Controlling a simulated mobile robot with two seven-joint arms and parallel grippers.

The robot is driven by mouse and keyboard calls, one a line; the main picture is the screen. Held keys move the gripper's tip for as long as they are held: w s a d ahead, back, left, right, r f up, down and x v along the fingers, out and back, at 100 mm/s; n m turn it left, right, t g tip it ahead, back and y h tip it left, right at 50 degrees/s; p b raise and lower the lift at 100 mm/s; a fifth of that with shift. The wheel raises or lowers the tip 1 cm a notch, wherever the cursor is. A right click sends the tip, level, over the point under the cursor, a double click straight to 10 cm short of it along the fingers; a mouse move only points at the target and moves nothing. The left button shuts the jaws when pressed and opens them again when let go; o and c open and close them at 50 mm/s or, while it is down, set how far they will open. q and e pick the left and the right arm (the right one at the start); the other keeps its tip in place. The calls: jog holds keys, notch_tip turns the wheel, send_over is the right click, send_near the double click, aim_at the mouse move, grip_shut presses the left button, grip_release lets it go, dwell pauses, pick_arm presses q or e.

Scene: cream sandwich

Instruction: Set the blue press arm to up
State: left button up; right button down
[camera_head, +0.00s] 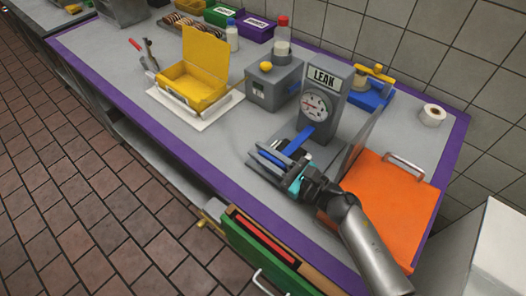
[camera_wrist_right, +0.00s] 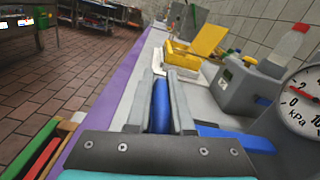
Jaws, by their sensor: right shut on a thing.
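The grey gauge tower marked LEAK (camera_head: 326,88) stands on the counter with a round dial on its front. The blue press arm (camera_head: 298,140) comes out low from the tower's front towards the counter's front edge. In the right wrist view the arm (camera_wrist_right: 235,140) runs in from the right to a blue bar (camera_wrist_right: 161,108) between the fingers. My right gripper (camera_head: 271,154) is shut on this blue bar, low over the counter. The fingers hide part of the arm, and its exact tilt is hard to tell. My left gripper is not in view.
A grey box with a yellow knob (camera_head: 273,83) stands left of the tower, and an open yellow case (camera_head: 195,79) lies further left. An orange board (camera_head: 395,198) with a handle lies to the right. The counter's purple front edge (camera_head: 148,122) is near.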

aim_at(309, 73)
jog(key=shift+w+d+r, duration=0.1)
jog(key=shift+w+r, duration=0.05)
jog(key=shift+r, duration=0.05)
dwell(0.7)
jog(key=shift+w+d+r+m+p, duration=0.1)
jog(key=shift+r+m+p, duration=0.2)
jog(key=shift+r+p, duration=0.3)
jog(key=shift+w+d+r+m+p, duration=0.7)
jog(key=shift+w+d+r+m, duration=0.8)
jog(key=shift+w+r+m, duration=0.5)
jog(key=shift+w+d+r+m+p, duration=0.7)
jog(key=shift+w+d+r+m, duration=0.75)
jog(key=shift+w+r+m, duration=0.55)
jog(key=shift+w+d+r+m+p, duration=0.7)
jog(key=shift+w+d+r+m, duration=0.8)
jog(key=shift+w+r+m, duration=0.45)
jog(key=shift+f, duration=0.1)
